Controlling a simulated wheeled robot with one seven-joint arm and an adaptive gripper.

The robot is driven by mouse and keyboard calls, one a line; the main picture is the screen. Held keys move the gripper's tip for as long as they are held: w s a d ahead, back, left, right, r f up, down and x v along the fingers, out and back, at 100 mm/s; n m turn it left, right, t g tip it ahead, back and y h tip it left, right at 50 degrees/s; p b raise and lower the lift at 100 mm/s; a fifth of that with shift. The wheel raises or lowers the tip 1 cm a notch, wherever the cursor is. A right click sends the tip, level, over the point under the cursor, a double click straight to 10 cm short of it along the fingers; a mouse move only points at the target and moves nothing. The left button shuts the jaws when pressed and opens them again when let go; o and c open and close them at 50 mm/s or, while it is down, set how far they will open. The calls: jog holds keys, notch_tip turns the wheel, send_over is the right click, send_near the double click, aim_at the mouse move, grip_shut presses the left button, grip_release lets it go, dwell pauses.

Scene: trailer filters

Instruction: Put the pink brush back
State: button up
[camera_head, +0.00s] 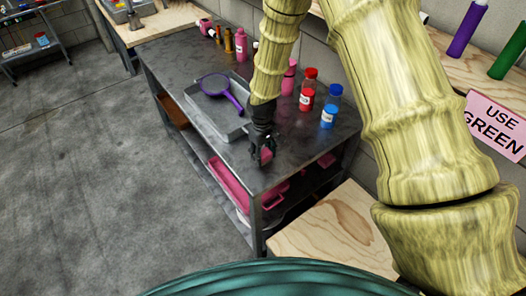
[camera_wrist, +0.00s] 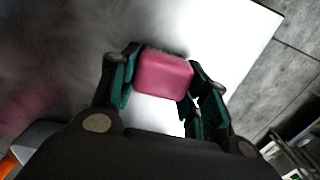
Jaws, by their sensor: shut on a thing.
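My gripper (camera_head: 262,150) is over the front right part of the dark metal table (camera_head: 190,50), in front of the grey tray. In the wrist view my gripper (camera_wrist: 164,80) is shut on a pink block-shaped thing (camera_wrist: 163,74), which looks like the pink brush. Its dark edge faces away from my wrist, and the fingers hide its sides. In the head view only a bit of pink (camera_head: 266,154) shows at the fingertips. I cannot tell whether it touches the tabletop.
A grey tray (camera_head: 203,118) holds a purple hand-mirror-like thing (camera_head: 222,88). Red (camera_head: 306,98) and blue (camera_head: 328,117) bottles stand right of my gripper, with pink bottles (camera_head: 240,45) farther back. A pink bin (camera_head: 228,185) is on the lower shelf. A pink sign (camera_head: 496,125) hangs at right.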

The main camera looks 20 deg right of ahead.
jog(key=shift+f, duration=0.3)
jog(key=o, duration=1.2)
jog(key=shift+c, duration=0.2)
jog(key=shift+r, duration=0.15)
notch_tip(320, 180, up, 12)
jog(key=b, duration=0.3)
jog(key=shift+b, duration=0.3)
jog(key=shift+a, duration=0.1)
